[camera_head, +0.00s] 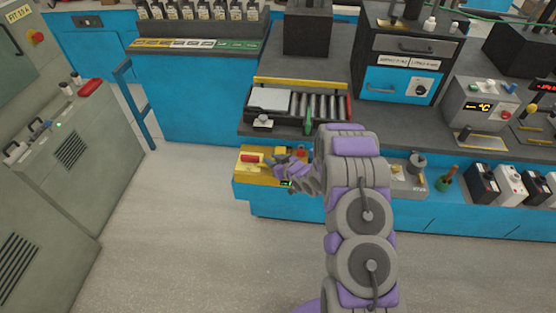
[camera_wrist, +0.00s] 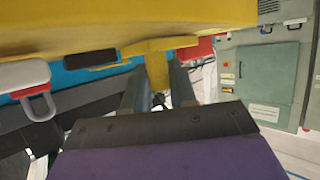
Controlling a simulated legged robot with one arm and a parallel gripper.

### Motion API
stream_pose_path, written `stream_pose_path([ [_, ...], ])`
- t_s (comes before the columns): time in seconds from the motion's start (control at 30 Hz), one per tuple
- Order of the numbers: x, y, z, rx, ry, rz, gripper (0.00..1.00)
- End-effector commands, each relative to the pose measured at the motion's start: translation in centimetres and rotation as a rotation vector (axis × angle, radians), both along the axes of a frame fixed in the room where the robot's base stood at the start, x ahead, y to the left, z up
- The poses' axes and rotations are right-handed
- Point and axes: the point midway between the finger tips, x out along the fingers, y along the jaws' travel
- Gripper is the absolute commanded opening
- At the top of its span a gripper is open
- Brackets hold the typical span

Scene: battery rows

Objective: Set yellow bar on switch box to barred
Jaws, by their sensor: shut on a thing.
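The switch box (camera_head: 256,174) is a yellow box on the low blue ledge, left of my arm in the head view. A red part (camera_head: 252,158) lies on its top. In the wrist view a large yellow surface (camera_wrist: 80,28), seemingly the box, fills the top. The yellow bar (camera_wrist: 157,66) juts from it between my fingers. My gripper (camera_wrist: 158,80) is shut on this bar, a finger on each side. In the head view my gripper (camera_head: 290,170) is at the right end of the box and partly covers it. The bar's exact setting cannot be told.
A roller conveyor (camera_head: 320,104) stands on the dark counter behind the box. A grey cabinet (camera_head: 75,150) is at the left, with open floor (camera_head: 180,215) between. A grey device (camera_head: 405,180) sits on the ledge right of my arm. In the wrist view a red-grey padlock-like thing (camera_wrist: 36,100) is at the left.

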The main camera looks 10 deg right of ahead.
Motion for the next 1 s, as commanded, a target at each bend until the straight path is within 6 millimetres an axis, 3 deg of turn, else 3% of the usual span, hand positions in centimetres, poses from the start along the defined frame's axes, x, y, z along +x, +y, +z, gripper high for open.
stream_pose_path([
  [0.27, 0.2, 0.5, 0.1, -0.001, -0.003, -0.001, 0.00],
  [0.3, 0.2, 0.5, 0.1, -0.001, -0.003, -0.001, 0.27],
  [0.5, 0.2, 0.5, 0.1, -0.001, -0.001, -0.001, 0.46],
  [0.83, -0.1, 0.3, 0.2, 0.000, 0.000, -0.001, 0.48],
  [1.0, -1.6, -0.6, 1.1, 0.000, -0.001, -0.003, 0.48],
])
